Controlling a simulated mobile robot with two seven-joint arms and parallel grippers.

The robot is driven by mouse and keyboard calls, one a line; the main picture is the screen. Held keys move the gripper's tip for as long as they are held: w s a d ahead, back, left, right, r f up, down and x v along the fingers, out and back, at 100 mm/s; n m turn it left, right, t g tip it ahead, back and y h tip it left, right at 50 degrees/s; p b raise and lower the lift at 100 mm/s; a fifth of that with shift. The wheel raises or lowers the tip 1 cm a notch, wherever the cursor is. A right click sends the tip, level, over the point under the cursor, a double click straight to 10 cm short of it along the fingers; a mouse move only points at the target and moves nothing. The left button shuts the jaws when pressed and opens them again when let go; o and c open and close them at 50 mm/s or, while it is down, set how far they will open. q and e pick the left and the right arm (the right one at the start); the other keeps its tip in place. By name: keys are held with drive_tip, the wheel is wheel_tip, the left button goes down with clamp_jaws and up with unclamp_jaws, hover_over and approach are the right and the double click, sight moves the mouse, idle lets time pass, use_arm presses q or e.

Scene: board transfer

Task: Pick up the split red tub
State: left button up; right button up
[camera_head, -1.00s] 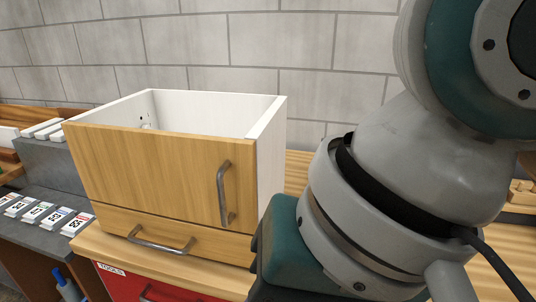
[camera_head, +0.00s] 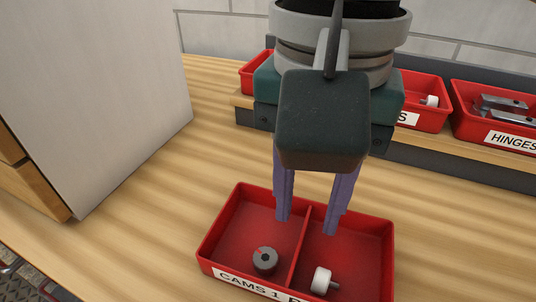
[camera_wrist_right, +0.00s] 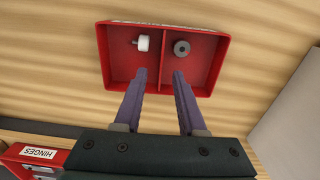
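The split red tub (camera_head: 297,252) stands on the wooden bench top in the head view, with a divider between its two compartments. A dark grey round part (camera_head: 265,260) lies in its left compartment and a white part with a pin (camera_head: 322,281) in its right one. The tub also shows in the right wrist view (camera_wrist_right: 120,66). My right gripper (camera_head: 307,222) points down at the tub, its two purple fingers apart on either side of the divider. It is open with nothing between the fingers that I can see gripped. My left gripper is out of view.
A white cabinet side (camera_head: 105,95) rises at the left. Behind my right gripper, several red bins stand on a raised shelf, including one labelled HINGES (camera_head: 500,112). The bench top (camera_head: 160,235) is bare between cabinet and tub.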

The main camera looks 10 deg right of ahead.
sight(300, 241)
wheel_tip(300, 241, down, 6)
drive_tip(key=shift+w+r+b, duration=0.1)
drive_tip(key=shift+r+b, duration=0.05)
drive_tip(key=shift+b, duration=0.45)
clamp_jaws()
idle(1.0)
